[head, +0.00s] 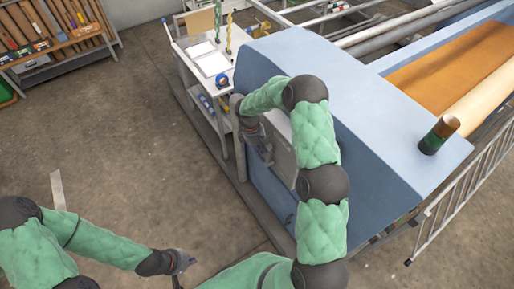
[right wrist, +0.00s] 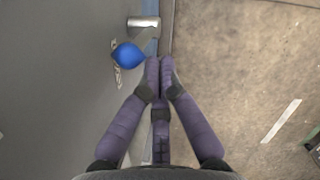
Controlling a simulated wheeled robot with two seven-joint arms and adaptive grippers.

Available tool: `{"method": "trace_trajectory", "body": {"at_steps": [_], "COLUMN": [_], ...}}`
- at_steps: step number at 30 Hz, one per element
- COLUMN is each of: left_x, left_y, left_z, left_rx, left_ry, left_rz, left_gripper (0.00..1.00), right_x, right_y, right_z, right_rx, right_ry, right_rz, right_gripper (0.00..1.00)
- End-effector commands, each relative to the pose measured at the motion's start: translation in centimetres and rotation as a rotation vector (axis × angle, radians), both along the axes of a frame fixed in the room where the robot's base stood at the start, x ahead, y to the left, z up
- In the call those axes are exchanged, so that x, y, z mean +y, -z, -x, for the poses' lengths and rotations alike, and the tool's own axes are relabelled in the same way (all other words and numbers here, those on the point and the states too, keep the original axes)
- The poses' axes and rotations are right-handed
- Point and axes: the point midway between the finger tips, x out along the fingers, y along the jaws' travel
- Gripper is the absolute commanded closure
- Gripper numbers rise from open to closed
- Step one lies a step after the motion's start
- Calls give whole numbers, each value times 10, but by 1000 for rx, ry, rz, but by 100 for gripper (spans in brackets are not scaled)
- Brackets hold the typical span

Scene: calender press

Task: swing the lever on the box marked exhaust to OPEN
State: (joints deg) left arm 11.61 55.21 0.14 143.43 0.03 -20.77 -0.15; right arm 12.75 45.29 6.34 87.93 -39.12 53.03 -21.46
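The grey box (head: 282,148) is on the near side of the blue press, partly hidden behind my right arm in the head view. In the right wrist view the lever shows a round blue knob (right wrist: 128,55) beside a metal cylinder (right wrist: 143,22). Lettering on the grey face near the knob is too small to read. My right gripper (right wrist: 160,64) has its purple fingertips together, just right of the knob, with nothing seen between them. Whether they touch the knob is unclear. My left gripper (head: 181,264) is low in the head view, away from the box; its fingers are too small to judge.
The blue press housing (head: 390,110) fills the right. A white cart (head: 205,60) with tools stands beyond the box. A wooden rack (head: 50,45) is at the back left. The concrete floor (head: 120,130) between is mostly clear.

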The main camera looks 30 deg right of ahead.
Motion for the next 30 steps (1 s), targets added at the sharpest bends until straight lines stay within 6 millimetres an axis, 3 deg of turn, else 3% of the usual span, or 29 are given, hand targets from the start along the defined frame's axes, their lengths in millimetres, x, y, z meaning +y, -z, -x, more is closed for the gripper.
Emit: {"method": "trace_trajectory", "body": {"at_steps": [30], "left_x": [0], "left_y": [23], "left_z": [0], "left_rx": [0], "left_ry": [0], "left_rz": [0], "left_gripper": [100], "right_x": [0], "right_y": [-1], "right_z": [0], "right_rx": [-98], "right_ry": [1], "right_rz": [-8], "right_gripper": [100]}}
